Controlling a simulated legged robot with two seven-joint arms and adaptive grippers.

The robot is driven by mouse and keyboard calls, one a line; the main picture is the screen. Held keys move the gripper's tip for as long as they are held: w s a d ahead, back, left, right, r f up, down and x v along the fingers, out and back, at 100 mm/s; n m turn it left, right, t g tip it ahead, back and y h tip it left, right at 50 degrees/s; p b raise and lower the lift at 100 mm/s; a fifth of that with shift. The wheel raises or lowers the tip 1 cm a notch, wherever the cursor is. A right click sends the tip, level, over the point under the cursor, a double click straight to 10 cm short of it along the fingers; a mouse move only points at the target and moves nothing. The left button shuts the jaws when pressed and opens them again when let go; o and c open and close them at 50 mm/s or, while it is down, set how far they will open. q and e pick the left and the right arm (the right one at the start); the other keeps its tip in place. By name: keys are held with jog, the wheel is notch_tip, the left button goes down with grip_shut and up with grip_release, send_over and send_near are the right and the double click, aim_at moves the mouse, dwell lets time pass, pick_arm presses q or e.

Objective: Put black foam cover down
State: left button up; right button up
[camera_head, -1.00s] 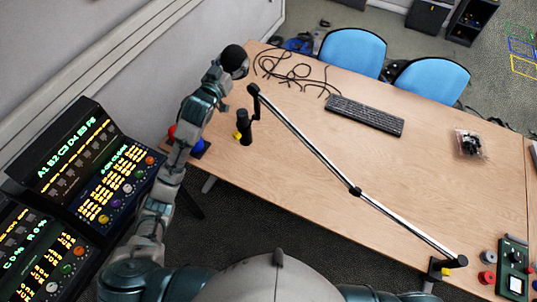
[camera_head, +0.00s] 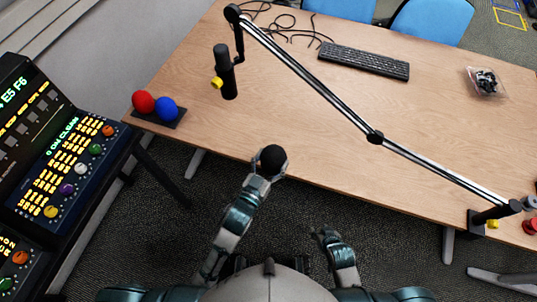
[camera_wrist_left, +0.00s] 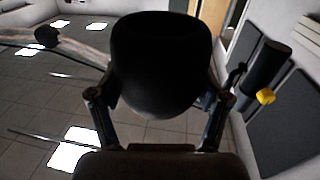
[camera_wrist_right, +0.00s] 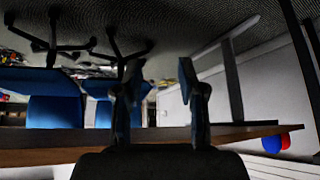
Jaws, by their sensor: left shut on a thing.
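The black foam cover (camera_head: 271,157) is a round dark piece held in my left gripper (camera_head: 268,167), near the table's front edge. In the left wrist view the cover (camera_wrist_left: 160,60) fills the space between the two fingers of my left gripper (camera_wrist_left: 160,105), which touch its sides. The bare black microphone (camera_head: 226,75) with a yellow knob hangs upright from the boom arm. My right gripper (camera_head: 326,237) is low, in front of the table. In the right wrist view it (camera_wrist_right: 160,70) shows spread fingers with nothing between them.
The table (camera_head: 290,115) has free room in its middle and front left. Red and blue balls sit on a dark base (camera_head: 163,118) at the left corner. The boom arm (camera_head: 310,80) crosses the table diagonally. A keyboard (camera_head: 363,61) and cables (camera_head: 285,25) lie at the back.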

pick_arm(q)
jog(key=s+f+b, duration=0.1)
jog(key=s+f, duration=0.1)
jog(key=f, duration=0.1)
jog(key=s+f+b, duration=0.1)
jog(key=f, duration=0.1)
jog(key=shift+d+b, duration=0.25)
jog(key=shift+b, duration=0.05)
jog(key=w+b, duration=0.1)
jog(key=w, duration=0.3)
jog(key=w+f, duration=0.1)
jog(key=w, duration=0.4)
jog(key=w+a+b, duration=0.1)
jog(key=w, duration=0.4)
jog(key=shift+w+a+f+b, duration=0.1)
jog(key=shift+w+f+b, duration=0.1)
jog(key=shift+f+b, duration=0.1)
jog(key=shift+w+a, duration=0.1)
jog(key=shift+w, duration=0.2)
notch_tip(320, 180, down, 3)
jog(key=shift+f+b, duration=0.2)
jog(key=shift+b, duration=0.6)
pick_arm(e)
jog(key=w+a+r+t+y, duration=0.2)
jog(key=w+a+r+t, duration=0.2)
jog(key=w+r+t, duration=0.4)
notch_tip(320, 180, up, 4)
jog(key=shift+a+r+t, duration=0.1)
jog(key=shift+a+t, duration=0.25)
jog(key=shift+t, duration=0.45)
